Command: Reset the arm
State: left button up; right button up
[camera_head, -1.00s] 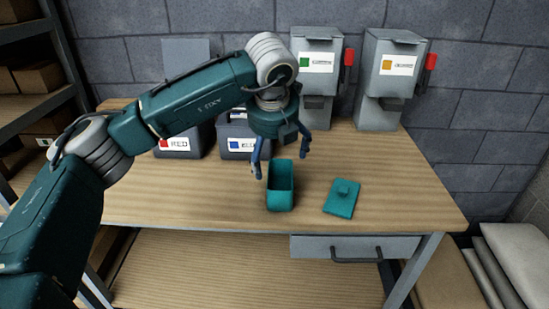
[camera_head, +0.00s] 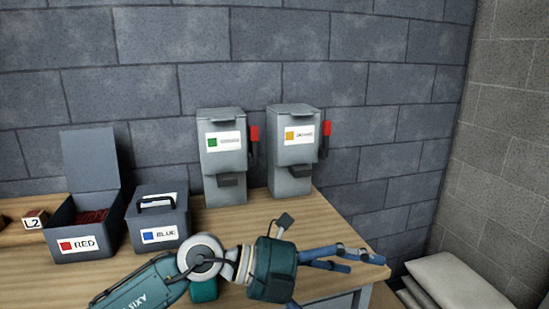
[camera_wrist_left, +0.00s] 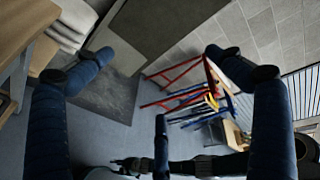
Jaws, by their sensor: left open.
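My left arm comes in low across the head view, in front of the bench. Its left gripper (camera_head: 362,262) points right, near the bench's right front corner. The blue fingers are spread in the left wrist view (camera_wrist_left: 160,75), with nothing between them. The teal lid is not in view, and my right gripper is not in view.
On the wooden bench (camera_head: 318,215) stand an open RED bin (camera_head: 84,243), a closed BLUE bin (camera_head: 160,222) and two grey dispensers (camera_head: 222,160) (camera_head: 293,150) with red levers. Pale sacks (camera_head: 455,283) lie right of the bench. The wrist view shows open floor (camera_wrist_left: 110,130) and red-blue frames (camera_wrist_left: 195,92).

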pick_arm(q)
notch_tip(320, 180, up, 11)
jog(key=a+n+t+h, duration=0.1)
jog(key=n+t+h, duration=0.4)
jog(key=n+h, duration=0.15)
jog(key=w+a+n+t+y, duration=0.65)
jog(key=a+n+t, duration=0.45)
jog(key=n+t, duration=0.2)
jog(key=w+a+f+n+g+y, duration=0.1)
jog(key=w+a+f+n+y, duration=0.1)
jog(key=a+f+n+y, duration=1.5)
jog(key=s+a+f+m+g+h, duration=0.1)
jog(key=s+a+f+g, duration=0.15)
jog(key=s+f, duration=0.45)
jog(key=s+a+f+g+h, duration=0.15)
jog(key=f+g, duration=0.25)
jog(key=f, duration=0.6)
jog(key=s+a+f+g, duration=0.1)
jog(key=s+f+g, duration=0.4)
jog(key=s, duration=0.6)
jog(key=s+f+g, duration=0.3)
jog(key=s+f, duration=0.4)
jog(key=s, duration=0.3)
notch_tip(320, 180, down, 27)
jog(key=s, duration=0.2)
jog(key=s+a+f+g, duration=0.2)
jog(key=s+a+f, duration=0.1)
jog(key=s+f, duration=1.2)
jog(key=shift+s+a, duration=0.2)
jog(key=shift+s, duration=0.8)
